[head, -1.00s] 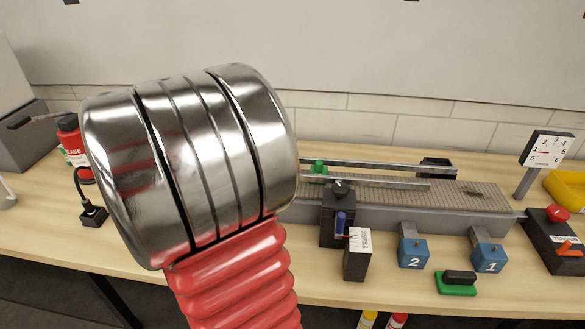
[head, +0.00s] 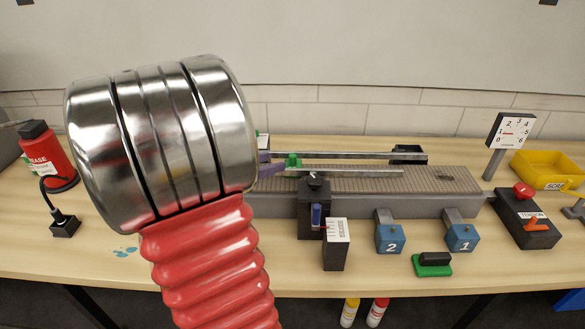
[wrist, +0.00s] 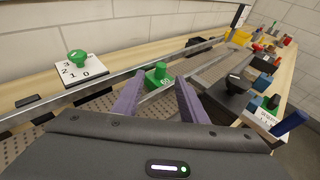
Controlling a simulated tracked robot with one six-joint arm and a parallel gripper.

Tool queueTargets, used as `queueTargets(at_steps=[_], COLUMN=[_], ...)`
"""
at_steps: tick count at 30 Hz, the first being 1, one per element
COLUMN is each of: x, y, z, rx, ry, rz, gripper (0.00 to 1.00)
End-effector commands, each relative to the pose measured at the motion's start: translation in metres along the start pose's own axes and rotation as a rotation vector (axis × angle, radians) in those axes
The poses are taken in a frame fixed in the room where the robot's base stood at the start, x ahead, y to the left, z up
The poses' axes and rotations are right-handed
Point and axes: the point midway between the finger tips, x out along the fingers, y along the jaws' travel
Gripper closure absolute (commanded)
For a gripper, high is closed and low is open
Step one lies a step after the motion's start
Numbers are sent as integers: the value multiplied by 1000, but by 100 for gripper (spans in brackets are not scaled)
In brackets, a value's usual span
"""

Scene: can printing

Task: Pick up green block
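The green block (wrist: 158,74) has a rounded knob on top and a white marking on its front. It stands on the conveyor (wrist: 215,70) beside a metal guide rail. In the head view the green block (head: 293,160) is small, at the conveyor's left end. My gripper (wrist: 159,88) is open, with two purple fingers apart and nothing held. The block shows between and just beyond the fingertips in the wrist view. In the head view a purple finger of my gripper (head: 268,166) shows just left of the block; the rest is hidden behind my arm.
A dial plate with a green knob (wrist: 78,58) lies left of the rail. A black post with a knob (head: 314,205) stands in front of the conveyor. Blue blocks (head: 390,236) and a green-based black piece (head: 432,264) are nearer the table's front. A yellow bin (head: 549,170) is at right.

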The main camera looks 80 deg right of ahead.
Motion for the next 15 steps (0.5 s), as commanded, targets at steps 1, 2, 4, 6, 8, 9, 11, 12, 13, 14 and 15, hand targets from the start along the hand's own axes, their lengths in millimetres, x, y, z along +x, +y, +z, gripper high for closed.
queueTargets(at_steps=[1, 2, 4, 6, 8, 9, 11, 12, 13, 14, 15], x=[6, 8, 11, 13, 13, 12, 12, 12, 12, 12, 13], y=[-1, -1, -1, 0, 0, 0, 0, 0, 0, 0, 0], z=[0, 0, 0, 0, 0, 0, 0, 0, 0, 0, 0], rx=[0, 0, -1, -1, -1, -1, -1, -1, -1, -1, -1], ry=[1, 1, 0, 0, 0, 0, 0, 0, 0, 0, 0], rz=[-3, -4, -2, -1, 0, 0, 0, 0, 0, 0, -1], gripper=[61, 61, 61, 61, 61, 61, 61, 61, 61, 61, 61])
